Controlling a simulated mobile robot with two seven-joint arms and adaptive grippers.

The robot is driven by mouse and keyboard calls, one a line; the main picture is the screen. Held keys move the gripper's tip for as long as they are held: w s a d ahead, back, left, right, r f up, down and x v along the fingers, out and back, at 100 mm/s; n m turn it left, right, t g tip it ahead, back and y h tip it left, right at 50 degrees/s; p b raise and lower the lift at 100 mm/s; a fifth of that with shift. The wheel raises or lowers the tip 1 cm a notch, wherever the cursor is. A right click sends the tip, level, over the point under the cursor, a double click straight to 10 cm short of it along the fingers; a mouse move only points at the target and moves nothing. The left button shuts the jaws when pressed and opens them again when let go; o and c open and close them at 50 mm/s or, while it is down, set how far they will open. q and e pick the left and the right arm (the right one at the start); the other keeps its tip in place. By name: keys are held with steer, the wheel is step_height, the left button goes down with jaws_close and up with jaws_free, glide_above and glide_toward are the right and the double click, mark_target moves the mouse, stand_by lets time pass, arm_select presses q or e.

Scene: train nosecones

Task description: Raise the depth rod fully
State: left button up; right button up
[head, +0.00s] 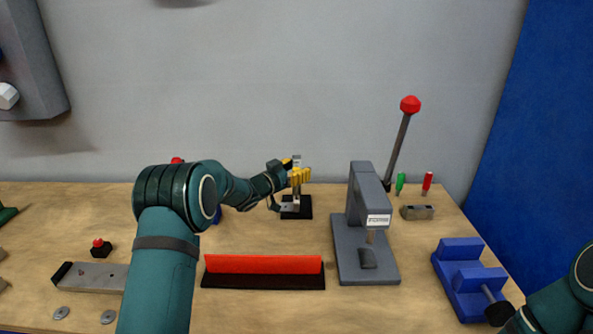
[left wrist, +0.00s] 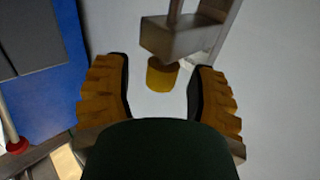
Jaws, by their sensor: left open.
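A small depth gauge stand has a black base (head: 297,213) and an upright metal column (head: 297,161) near the middle of the bench. My left gripper (head: 300,176) is at the upper part of this stand, with its yellow fingers open. In the left wrist view, a grey metal bracket (left wrist: 185,38) with a thin rod (left wrist: 175,9) shows beyond the fingers. A yellow knob (left wrist: 162,75) at the bracket lies between the two open fingers, with gaps on both sides. In the head view the gripper hides most of the rod. My right gripper is out of view; only its arm shows at lower right.
A grey press (head: 364,235) with a red-balled lever (head: 409,104) stands right of the stand. A red bar (head: 263,264) lies in front. A blue vise (head: 465,275), a grey block (head: 417,212) and green and red tools (head: 427,182) are at right.

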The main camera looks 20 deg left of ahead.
arm_select(q)
jaws_close()
steer(key=shift+r+p, duration=1.05)
steer(key=shift+r, duration=0.45)
jaws_free()
steer(key=shift+f, duration=0.1)
steer(key=v, duration=1.2)
